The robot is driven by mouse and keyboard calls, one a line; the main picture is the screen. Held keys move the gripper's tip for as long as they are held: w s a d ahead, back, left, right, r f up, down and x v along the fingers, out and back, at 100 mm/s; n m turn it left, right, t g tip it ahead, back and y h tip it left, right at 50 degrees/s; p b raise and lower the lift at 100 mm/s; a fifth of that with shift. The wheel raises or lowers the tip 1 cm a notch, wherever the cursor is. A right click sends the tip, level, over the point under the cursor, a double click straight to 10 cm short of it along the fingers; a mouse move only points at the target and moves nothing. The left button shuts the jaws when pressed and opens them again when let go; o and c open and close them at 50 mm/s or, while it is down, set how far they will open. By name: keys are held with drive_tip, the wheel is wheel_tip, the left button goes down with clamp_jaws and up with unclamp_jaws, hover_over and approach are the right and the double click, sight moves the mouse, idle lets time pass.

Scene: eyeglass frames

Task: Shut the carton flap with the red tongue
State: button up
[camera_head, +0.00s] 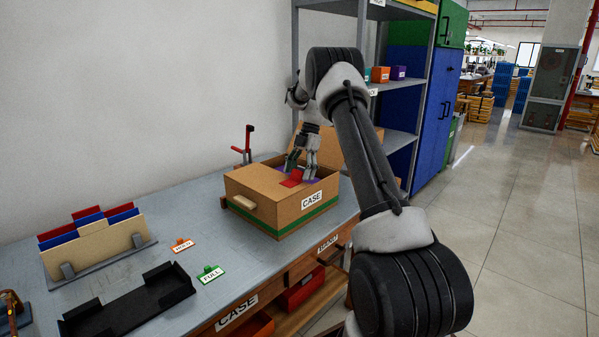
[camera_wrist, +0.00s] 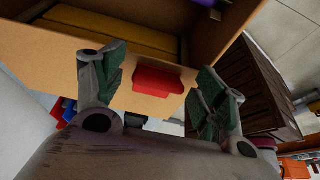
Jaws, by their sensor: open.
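The open-topped cardboard carton (camera_head: 262,203) stands on the bench, with a green stripe and a CASE label on its side. A brown flap (camera_head: 350,150) stands raised at its right rear side. The red tongue (camera_head: 291,178) shows just below my gripper (camera_head: 302,167) at the carton's opening. In the wrist view the red tongue (camera_wrist: 158,80) sits on a brown cardboard panel (camera_wrist: 132,98), between my two spread fingers. My gripper is open and holds nothing. Whether a finger touches the panel cannot be told. My arm and gripper hide part of the carton's inside and flap.
A red clamp-like tool (camera_head: 247,145) stands behind the carton. A file holder (camera_head: 95,245), a black tray (camera_head: 125,305) and orange and green tags (camera_head: 210,273) are on the bench's left. A grey shelf rack (camera_head: 400,140) rises behind. Bare bench lies left of the carton.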

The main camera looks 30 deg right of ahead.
drive_tip(key=v, duration=1.2)
